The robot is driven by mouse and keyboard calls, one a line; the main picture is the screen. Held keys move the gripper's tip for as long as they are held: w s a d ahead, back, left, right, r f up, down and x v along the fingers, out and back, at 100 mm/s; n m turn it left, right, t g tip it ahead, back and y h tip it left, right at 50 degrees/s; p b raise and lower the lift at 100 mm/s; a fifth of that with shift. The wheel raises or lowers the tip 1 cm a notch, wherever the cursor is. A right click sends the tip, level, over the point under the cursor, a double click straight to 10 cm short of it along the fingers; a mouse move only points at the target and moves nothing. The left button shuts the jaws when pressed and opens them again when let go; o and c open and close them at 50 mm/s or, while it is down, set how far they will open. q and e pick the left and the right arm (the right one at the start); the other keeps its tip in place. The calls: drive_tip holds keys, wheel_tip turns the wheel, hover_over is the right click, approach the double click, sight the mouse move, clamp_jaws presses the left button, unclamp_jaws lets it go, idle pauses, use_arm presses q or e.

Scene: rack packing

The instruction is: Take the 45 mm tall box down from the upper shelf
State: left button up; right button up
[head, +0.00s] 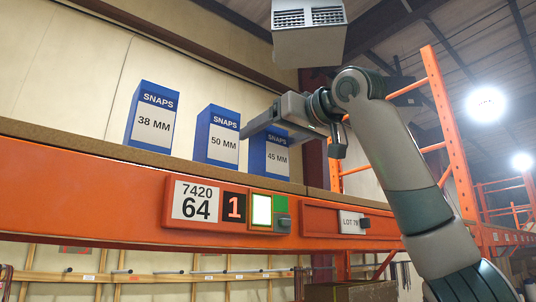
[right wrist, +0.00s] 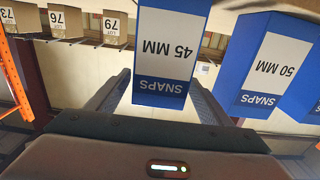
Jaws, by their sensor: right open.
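The blue and white box marked 45 MM (head: 277,158) stands upright on the upper shelf (head: 60,137), the rightmost of three SNAPS boxes in the head view. My right gripper (head: 266,128) is at this box and hides its upper part. In the right wrist view the 45 MM box (right wrist: 165,45) appears upside down between the two spread fingers of my right gripper (right wrist: 160,88). The gripper is open; I cannot tell whether either finger touches the box. My left gripper is not in view.
The 50 MM box (head: 216,135) stands close on the left, and the 38 MM box (head: 152,117) farther left. An orange shelf beam (head: 100,195) with labels runs along the front. An orange rack upright (head: 440,100) stands at the right.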

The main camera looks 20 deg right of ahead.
drive_tip(key=shift+d, duration=0.1)
drive_tip(key=shift+c, duration=0.2)
drive_tip(key=c, duration=1.3)
drive_tip(key=shift+r, duration=0.1)
drive_tip(key=shift+r+b, duration=0.35)
drive_tip(key=shift+r, duration=1.55)
drive_tip(key=s+d+r, duration=0.5)
drive_tip(key=d+r, duration=0.2)
drive_tip(key=d, duration=0.3)
drive_tip(key=shift+d+p, duration=0.2)
drive_tip(key=shift+p, duration=0.1)
drive_tip(key=shift+s, duration=0.1)
